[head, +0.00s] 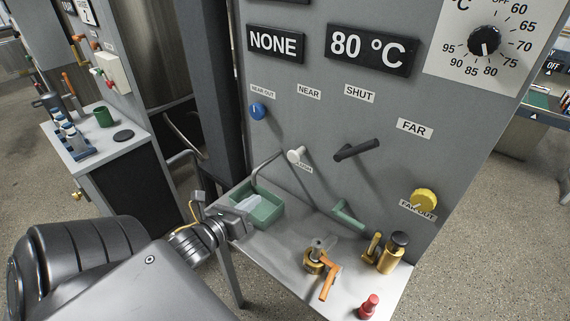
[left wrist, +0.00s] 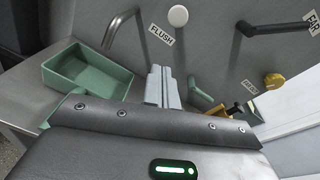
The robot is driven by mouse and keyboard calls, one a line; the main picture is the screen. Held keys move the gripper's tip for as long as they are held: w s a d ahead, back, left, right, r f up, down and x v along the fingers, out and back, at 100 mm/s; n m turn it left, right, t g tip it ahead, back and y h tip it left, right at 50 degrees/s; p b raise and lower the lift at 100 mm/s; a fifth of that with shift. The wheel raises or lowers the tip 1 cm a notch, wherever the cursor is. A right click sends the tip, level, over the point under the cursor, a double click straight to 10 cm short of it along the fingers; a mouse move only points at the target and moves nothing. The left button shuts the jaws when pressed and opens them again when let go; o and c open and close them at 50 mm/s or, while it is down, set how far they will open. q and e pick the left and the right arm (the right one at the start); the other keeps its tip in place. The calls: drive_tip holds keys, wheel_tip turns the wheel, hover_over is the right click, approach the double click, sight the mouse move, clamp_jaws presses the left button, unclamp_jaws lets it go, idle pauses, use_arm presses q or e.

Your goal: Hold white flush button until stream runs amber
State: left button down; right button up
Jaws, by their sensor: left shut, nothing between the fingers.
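The white flush button (head: 295,155) sticks out of the grey panel, above its FLUSH label. It also shows at the top of the left wrist view (left wrist: 178,15). A bent grey spout (head: 266,162) is left of it, over a green tray (head: 268,213) on the shelf. No stream shows at the spout. My left gripper (head: 250,202) is shut and empty. In the head view its pale fingers overlap the tray, below and left of the button. In the left wrist view the fingers (left wrist: 161,86) point toward the panel below the button, apart from it. My right gripper is not in view.
A black lever (head: 357,150), a blue knob (head: 257,110) and a yellow knob (head: 424,199) stick out of the panel. The shelf holds a brass fitting with an orange handle (head: 328,282), a brass cylinder (head: 391,256) and a red piece (head: 369,305). The displays read NONE and 80 °C.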

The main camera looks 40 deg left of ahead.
use_arm(q)
wheel_tip(320, 180, up, 3)
drive_tip(key=m, duration=0.2)
drive_tip(key=m+t, duration=0.1)
drive_tip(key=m, duration=0.1)
drive_tip(key=shift+a+r+m+t+h, duration=0.2)
drive_tip(key=shift+m+t+h, duration=0.1)
drive_tip(key=shift+m+h, duration=0.1)
drive_tip(key=shift+w, duration=0.1)
